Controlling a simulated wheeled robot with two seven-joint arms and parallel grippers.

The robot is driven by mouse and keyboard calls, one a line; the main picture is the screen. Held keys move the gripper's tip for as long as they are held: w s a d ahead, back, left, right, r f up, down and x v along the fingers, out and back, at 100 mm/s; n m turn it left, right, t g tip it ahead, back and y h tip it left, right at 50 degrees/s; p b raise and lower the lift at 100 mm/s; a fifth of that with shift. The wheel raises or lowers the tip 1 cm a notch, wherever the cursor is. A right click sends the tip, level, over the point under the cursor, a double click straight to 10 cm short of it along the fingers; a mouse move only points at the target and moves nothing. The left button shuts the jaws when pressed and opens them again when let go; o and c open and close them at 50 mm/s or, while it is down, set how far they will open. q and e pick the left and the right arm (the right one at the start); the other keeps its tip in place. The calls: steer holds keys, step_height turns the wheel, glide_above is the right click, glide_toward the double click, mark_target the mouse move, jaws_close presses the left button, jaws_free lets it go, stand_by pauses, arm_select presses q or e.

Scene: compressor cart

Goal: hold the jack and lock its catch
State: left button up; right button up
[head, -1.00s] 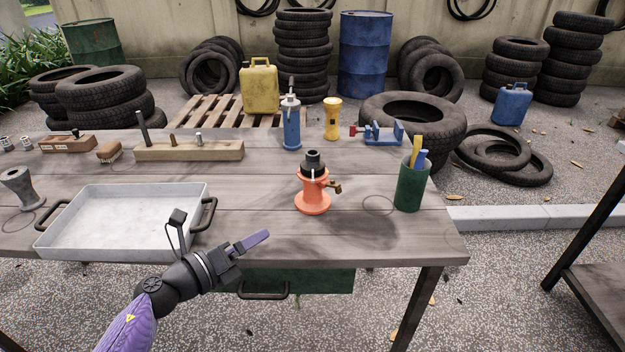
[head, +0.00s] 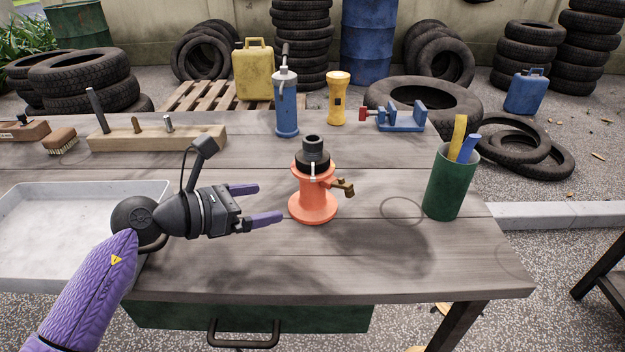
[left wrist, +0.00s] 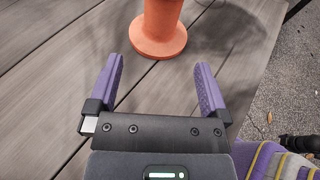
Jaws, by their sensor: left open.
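The jack (head: 313,198) stands upright on the wooden table, with an orange flared body and a black top. A brass-coloured catch (head: 343,187) sticks out from its right side. My left gripper (head: 257,204) is open and empty, just left of the jack, its purple fingers pointing toward it. In the left wrist view, the jack's orange base (left wrist: 158,38) lies ahead of and between the two open fingers (left wrist: 160,80), apart from them. The jack's upper part and catch are out of the wrist view. My right gripper is not in view.
A grey tray (head: 150,187) lies behind my left arm. A green cup (head: 446,190) with blue and yellow tools stands right of the jack. A blue pump-like tool (head: 286,112), yellow flashlight (head: 337,100) and blue vise (head: 403,119) stand behind. The table (head: 370,272) in front is clear.

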mark_target(302, 198)
arm_select(q)
steer(key=b+x, duration=0.1)
steer(key=x, duration=0.2)
steer(key=b+x, duration=0.1)
steer(key=x, duration=0.1)
steer(key=b+x, duration=0.1)
steer(key=x, duration=0.2)
steer(key=shift+w+d+f+b, duration=0.1)
steer(key=shift+d+f+b, duration=0.05)
steer(key=shift+f+b, duration=0.25)
steer(key=shift+w+d, duration=0.4)
steer(key=shift+d, duration=0.2)
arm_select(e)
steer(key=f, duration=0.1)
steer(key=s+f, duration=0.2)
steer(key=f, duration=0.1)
arm_select(q)
steer(key=shift+r, duration=0.1)
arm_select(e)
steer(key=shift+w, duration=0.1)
arm_select(q)
steer(key=shift+c, duration=0.7)
steer(key=c, duration=0.8)
steer(key=shift+o, duration=0.2)
